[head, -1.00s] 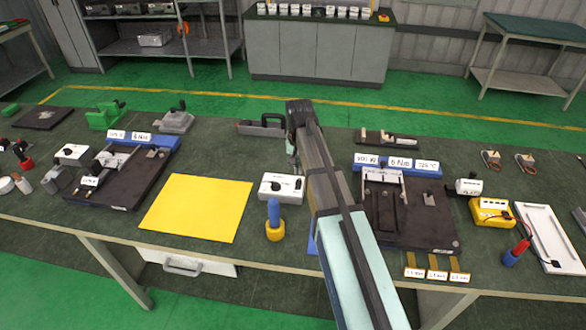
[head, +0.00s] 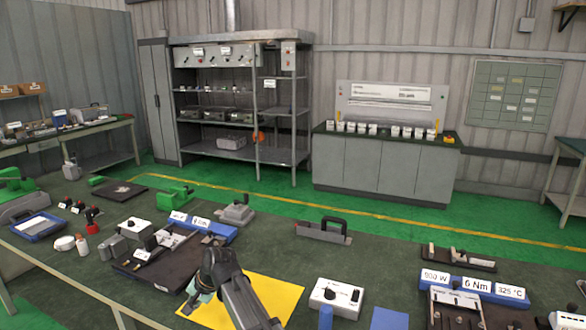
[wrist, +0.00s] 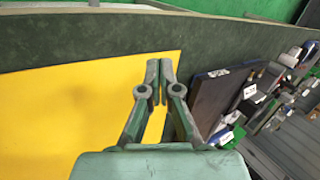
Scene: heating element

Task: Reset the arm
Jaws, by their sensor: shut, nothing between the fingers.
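My arm (head: 237,290) rises into the lower part of the head view, over the yellow mat (head: 281,290). My gripper (wrist: 160,66) shows in the wrist view with its fingertips together and nothing between them. It hangs above the yellow mat (wrist: 60,100), near the mat's edge, apart from any object.
A dark fixture board (head: 160,262) lies left of the mat. A white control box (head: 335,298) stands right of it, with another fixture with labelled blue blocks (head: 475,285) farther right. A toolbox with a handle (head: 322,233) stands behind. The green table between is bare.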

